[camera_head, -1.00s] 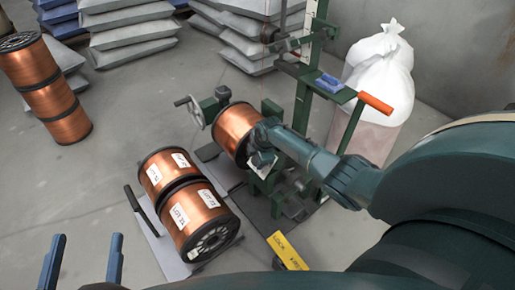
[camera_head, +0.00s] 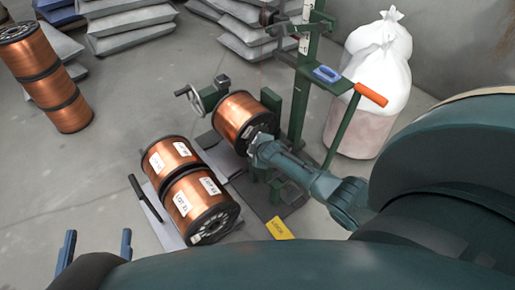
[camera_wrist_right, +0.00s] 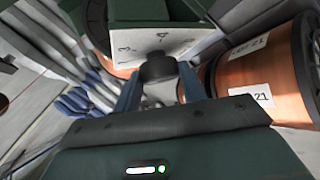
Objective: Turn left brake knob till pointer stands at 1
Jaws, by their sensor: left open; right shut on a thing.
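A dark round knob (camera_wrist_right: 158,68) sits under a white scale plate (camera_wrist_right: 178,43) in the right wrist view. The plate carries small digits that are hard to read, and I cannot make out the pointer. The blue fingers of my right gripper (camera_wrist_right: 160,86) are shut on the knob, one on each side. In the head view my right gripper (camera_head: 262,150) reaches the green stand beside the mounted copper spool (camera_head: 242,120); the knob is hidden there. My left gripper (camera_head: 96,247) is open and empty at the lower left, away from the stand.
Two labelled copper spools (camera_head: 168,158) lie on a grey plate left of the stand. A hand crank (camera_head: 190,95), an orange handle (camera_head: 371,94) and a yellow tag (camera_head: 280,229) are near. White sacks (camera_head: 365,110) stand behind.

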